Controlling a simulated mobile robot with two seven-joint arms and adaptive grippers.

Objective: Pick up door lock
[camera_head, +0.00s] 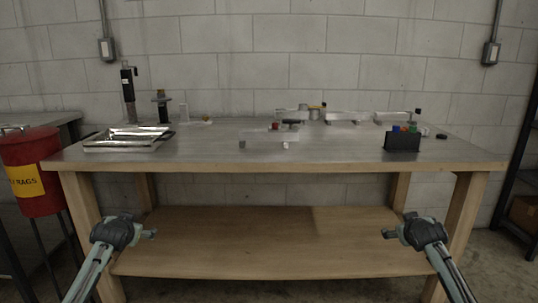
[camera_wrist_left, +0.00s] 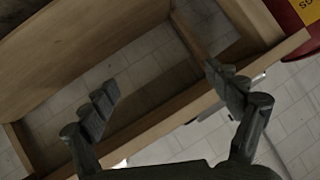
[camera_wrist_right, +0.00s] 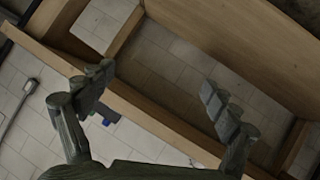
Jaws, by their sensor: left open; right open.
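On the metal-topped workbench (camera_head: 215,155), several small pale metal assemblies stand in the middle and toward the back right. The nearest assembly (camera_head: 268,138) has a small red part and a dark part on top. I cannot tell for sure which piece is the door lock. My left gripper (camera_head: 152,234) is open and empty in front of the bench, below the tabletop; its spread fingers show in the left wrist view (camera_wrist_left: 158,84). My right gripper (camera_head: 386,234) is open and empty at similar height on the right; its fingers show in the right wrist view (camera_wrist_right: 157,80).
A shiny metal tray (camera_head: 125,146) lies at the bench's left. A black bin (camera_head: 402,143) with coloured items stands at the right. A red rags can (camera_head: 35,185) stands left of the bench. A wooden lower shelf (camera_head: 250,240) lies behind my grippers. The tabletop's front centre-left is clear.

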